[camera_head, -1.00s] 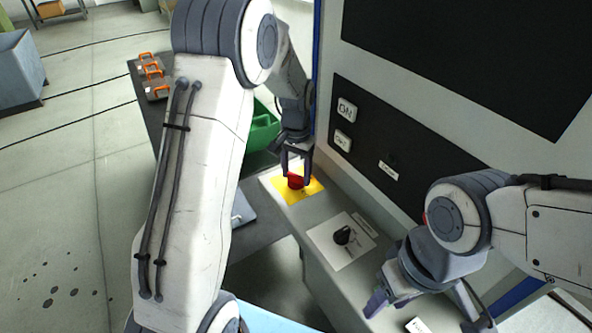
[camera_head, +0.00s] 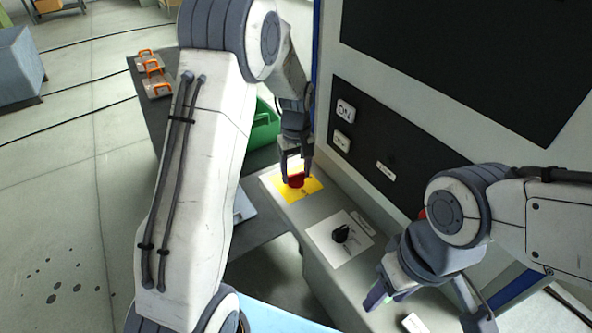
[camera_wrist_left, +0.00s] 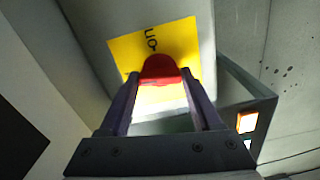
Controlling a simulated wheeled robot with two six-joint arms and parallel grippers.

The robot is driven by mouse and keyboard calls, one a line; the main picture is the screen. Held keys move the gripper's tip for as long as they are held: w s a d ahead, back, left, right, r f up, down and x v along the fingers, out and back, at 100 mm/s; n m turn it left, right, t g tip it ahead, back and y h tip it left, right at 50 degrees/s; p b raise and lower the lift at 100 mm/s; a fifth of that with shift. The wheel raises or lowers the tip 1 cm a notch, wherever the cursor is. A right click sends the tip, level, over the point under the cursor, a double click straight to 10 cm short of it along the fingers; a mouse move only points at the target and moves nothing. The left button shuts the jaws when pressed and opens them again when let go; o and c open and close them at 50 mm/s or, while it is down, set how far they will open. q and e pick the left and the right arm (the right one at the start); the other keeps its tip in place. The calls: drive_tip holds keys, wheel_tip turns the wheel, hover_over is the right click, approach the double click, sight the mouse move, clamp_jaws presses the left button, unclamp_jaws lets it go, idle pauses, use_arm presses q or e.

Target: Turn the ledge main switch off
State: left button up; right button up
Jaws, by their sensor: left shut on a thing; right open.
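A red switch handle (camera_head: 296,181) stands on a yellow plate (camera_head: 313,188) on the grey ledge (camera_head: 290,208). My left gripper (camera_head: 297,178) reaches down from above and is shut on the red handle. In the left wrist view the red handle (camera_wrist_left: 160,68) sits between the two fingers, with the yellow plate (camera_wrist_left: 125,48) behind it. Letters reading "ON" show on the plate near the handle. My right gripper (camera_head: 420,312) is open and empty over the near part of the ledge; its fingers are spread apart.
A black knob (camera_head: 341,234) on a white plate (camera_head: 325,245) sits on the ledge between my grippers. A dark panel (camera_head: 375,165) with white labels stands behind. A green bin (camera_head: 264,128) and orange-handled items (camera_head: 152,70) are beyond my left arm.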

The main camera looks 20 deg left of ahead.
sight(296, 173)
use_arm(q)
drive_tip(key=shift+w+a+r+n, duration=0.1)
drive_tip(key=shift+w+r+n, duration=0.05)
drive_tip(key=shift+n, duration=0.65)
drive_tip(key=o, duration=1.4)
wheel_tip(296, 173, up, 10)
drive_tip(key=shift+r+b, duration=0.2)
drive_tip(key=shift+b, duration=0.6)
